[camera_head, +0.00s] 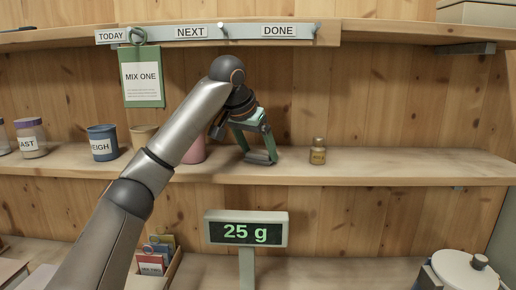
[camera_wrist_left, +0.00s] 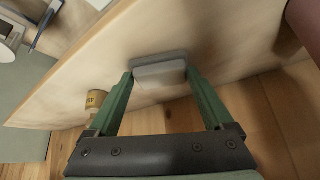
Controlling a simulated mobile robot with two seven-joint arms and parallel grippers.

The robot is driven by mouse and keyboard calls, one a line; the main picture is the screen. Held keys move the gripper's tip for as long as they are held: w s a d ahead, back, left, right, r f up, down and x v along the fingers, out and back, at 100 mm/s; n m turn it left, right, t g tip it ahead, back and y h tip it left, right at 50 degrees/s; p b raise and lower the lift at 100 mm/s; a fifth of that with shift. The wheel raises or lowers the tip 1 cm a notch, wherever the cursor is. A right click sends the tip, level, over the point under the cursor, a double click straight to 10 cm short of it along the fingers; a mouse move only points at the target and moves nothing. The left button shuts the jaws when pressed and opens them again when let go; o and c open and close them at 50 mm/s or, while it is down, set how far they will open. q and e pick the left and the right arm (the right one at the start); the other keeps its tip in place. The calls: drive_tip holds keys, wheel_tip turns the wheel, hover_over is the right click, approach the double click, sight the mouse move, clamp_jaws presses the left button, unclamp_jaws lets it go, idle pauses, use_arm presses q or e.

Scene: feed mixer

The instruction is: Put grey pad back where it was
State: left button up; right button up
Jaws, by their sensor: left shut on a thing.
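The grey pad (camera_head: 262,157) is between the fingertips of my left gripper (camera_head: 260,150), at the shelf's surface in the head view. In the left wrist view the pad (camera_wrist_left: 160,73) sits between the two green fingers of the left gripper (camera_wrist_left: 160,80), which are shut on it. The pad looks to be on or just above the wooden shelf (camera_head: 400,165); I cannot tell if it touches. My right gripper is not in view.
A small gold-brown bottle (camera_head: 318,152) stands right of the gripper, also in the left wrist view (camera_wrist_left: 95,101). A pink cup (camera_head: 195,150) is just left, partly behind my arm. A blue cup (camera_head: 102,142) stands further left. Below is a scale display (camera_head: 246,231) reading 25 g. The shelf's right part is clear.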

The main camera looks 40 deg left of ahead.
use_arm(q)
drive_tip(key=shift+f, duration=0.1)
drive_tip(key=o, duration=1.1)
drive_tip(key=shift+r, duration=0.2)
drive_tip(key=shift+s+r, duration=0.15)
drive_tip(key=shift+r, duration=0.1)
drive_tip(key=s, duration=0.1)
drive_tip(key=s+r+b, duration=0.1)
drive_tip(key=s+d, duration=0.1)
drive_tip(key=shift+s+r+b, duration=0.3)
drive_tip(key=shift+s, duration=0.05)
drive_tip(key=shift+s+d+r+p, duration=0.1)
drive_tip(key=shift+s+d+p, duration=0.25)
drive_tip(key=shift+s, duration=1.2)
drive_tip(key=shift+s+d+p, duration=0.2)
drive_tip(key=shift+s+d, duration=0.2)
drive_tip(key=shift+s, duration=1.15)
drive_tip(key=shift+s+d+r+p, duration=0.1)
drive_tip(key=shift+s+d+p, duration=0.25)
drive_tip(key=shift+s, duration=1.2)
